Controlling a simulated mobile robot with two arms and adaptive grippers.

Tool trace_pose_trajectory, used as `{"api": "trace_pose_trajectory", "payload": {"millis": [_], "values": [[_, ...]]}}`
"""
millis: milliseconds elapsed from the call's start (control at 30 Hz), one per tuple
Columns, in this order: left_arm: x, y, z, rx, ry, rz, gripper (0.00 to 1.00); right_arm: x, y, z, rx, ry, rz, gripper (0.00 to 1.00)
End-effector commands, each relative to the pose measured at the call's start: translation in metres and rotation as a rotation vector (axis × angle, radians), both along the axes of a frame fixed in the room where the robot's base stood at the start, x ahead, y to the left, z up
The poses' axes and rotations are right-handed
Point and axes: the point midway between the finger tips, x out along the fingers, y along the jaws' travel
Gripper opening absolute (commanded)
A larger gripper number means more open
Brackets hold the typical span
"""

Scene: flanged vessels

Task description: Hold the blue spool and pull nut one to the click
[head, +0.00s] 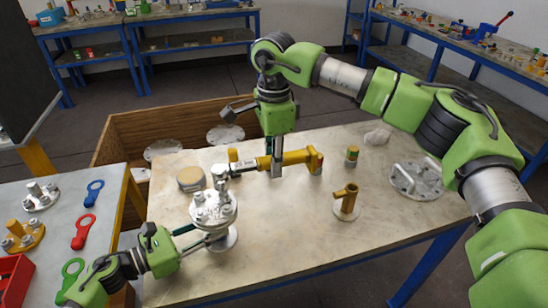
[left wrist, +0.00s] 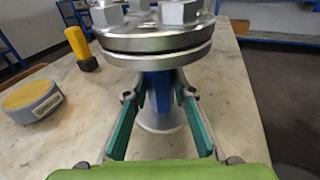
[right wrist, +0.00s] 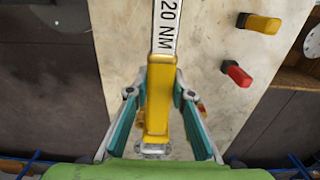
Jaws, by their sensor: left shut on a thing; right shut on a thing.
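The blue spool (left wrist: 158,88) stands upright on the table, with a grey flange pair (left wrist: 160,35) on top and large bolts and nuts (left wrist: 180,11) on it. The flange also shows in the head view (head: 213,210), where the blue body is mostly hidden. My left gripper (left wrist: 160,98) is shut around the spool's body just below the flanges. My right gripper (right wrist: 157,112) is shut on a yellow torque wrench (head: 295,158) marked "20 NM". The wrench lies level, its head end (head: 220,173) over the flange's bolts. I cannot tell which nut is nut one or whether the head is seated.
A round tin (head: 191,180) stands behind the flange. The side table holds coloured wrenches (head: 84,231). The front middle is clear.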

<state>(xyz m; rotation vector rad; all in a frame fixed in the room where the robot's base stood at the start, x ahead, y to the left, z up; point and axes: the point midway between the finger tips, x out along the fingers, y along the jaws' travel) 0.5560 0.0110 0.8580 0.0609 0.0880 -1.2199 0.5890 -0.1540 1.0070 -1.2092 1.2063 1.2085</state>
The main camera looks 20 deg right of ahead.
Motion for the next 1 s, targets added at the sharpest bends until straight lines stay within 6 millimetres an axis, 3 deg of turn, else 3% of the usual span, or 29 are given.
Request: {"api": "trace_pose_trajectory", "payload": {"millis": [267,1000], "values": [[0.001,0.001,0.000,0.001,-0.001,0.004,0.07,0.000,0.000,0.000,0.001,-0.002,0.000,0.00],[0.001,0.001,0.000,0.001,-0.001,0.004,0.07,0.001,0.000,-0.023,0.001,-0.003,0.000,0.00]]}}
